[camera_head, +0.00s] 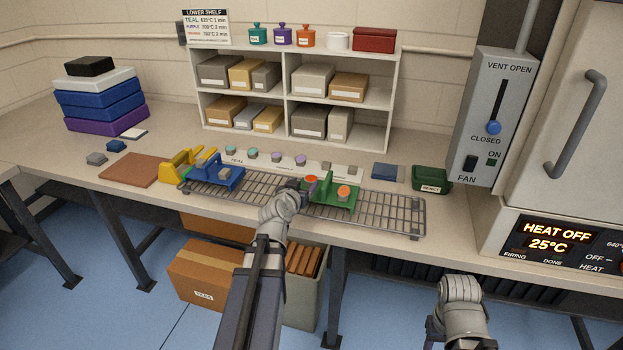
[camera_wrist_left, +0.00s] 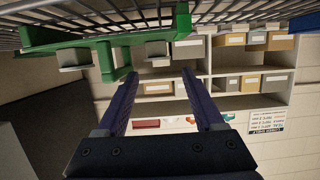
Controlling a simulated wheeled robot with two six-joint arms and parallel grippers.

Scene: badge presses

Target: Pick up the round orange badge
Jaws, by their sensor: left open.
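Two round orange pieces show in the head view. One orange-red disc (camera_head: 311,179) is at the left end of the green press (camera_head: 331,202), close to my left fingertips. Another orange disc (camera_head: 343,191) sits on a grey block on that press. I cannot tell which is the badge meant. My left gripper (camera_head: 305,187) is at the press's left side, its jaws apart and empty. In the left wrist view the open jaws (camera_wrist_left: 159,75) are just below the green press (camera_wrist_left: 103,38) in the picture; no orange disc is clear there. My right gripper is hidden beyond its wrist.
The green press and a blue press (camera_head: 213,176) stand on a wire rack (camera_head: 390,212). Behind is a strip of teal and purple discs (camera_head: 276,156). A green bin (camera_head: 431,179) and a blue pad (camera_head: 388,171) lie right. Shelves (camera_head: 294,95) stand behind.

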